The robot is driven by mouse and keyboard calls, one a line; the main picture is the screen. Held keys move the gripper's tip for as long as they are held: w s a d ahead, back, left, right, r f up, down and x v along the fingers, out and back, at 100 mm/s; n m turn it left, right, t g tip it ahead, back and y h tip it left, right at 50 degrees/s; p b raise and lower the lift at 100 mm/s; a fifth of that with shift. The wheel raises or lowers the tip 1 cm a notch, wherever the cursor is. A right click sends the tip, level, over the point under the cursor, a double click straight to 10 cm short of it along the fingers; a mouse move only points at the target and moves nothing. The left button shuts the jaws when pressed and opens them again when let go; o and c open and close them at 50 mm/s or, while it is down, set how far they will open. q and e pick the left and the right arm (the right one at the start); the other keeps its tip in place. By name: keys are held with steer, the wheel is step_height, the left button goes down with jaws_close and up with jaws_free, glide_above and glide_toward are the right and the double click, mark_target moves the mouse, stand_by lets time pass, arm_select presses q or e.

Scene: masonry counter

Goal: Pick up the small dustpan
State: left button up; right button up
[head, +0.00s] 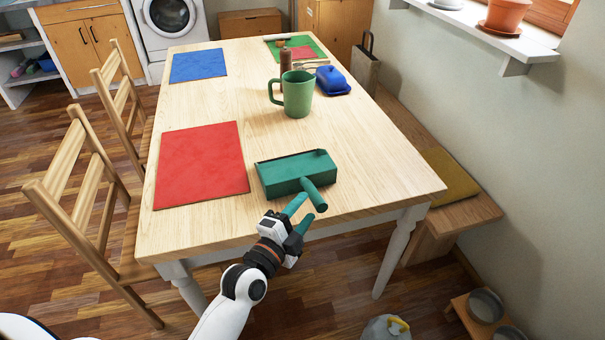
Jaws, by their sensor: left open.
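The small dustpan (296,172) is dark green and lies on the wooden table (350,175) close to its near edge. Its short round handle (314,195) points toward me and slightly right, out toward the table edge. I cannot tell whether a finger touches the handle. My right gripper is not in view.
A red mat (201,163) lies left of the dustpan. A green mug (297,93), a brown bottle-like thing (285,62) and a blue butter dish (332,80) stand behind it. Chairs (85,190) line the left side; a bench (460,205) runs along the right.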

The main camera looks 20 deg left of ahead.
mark_target(301, 177)
arm_select(q)
steer(key=x, duration=0.7)
steer(key=shift+w+d+f, duration=0.15)
steer(key=shift+w+f, duration=0.1)
steer(key=shift+f, duration=0.1)
steer(key=shift+c, duration=0.4)
jaws_close()
steer(key=shift+r, duration=0.1)
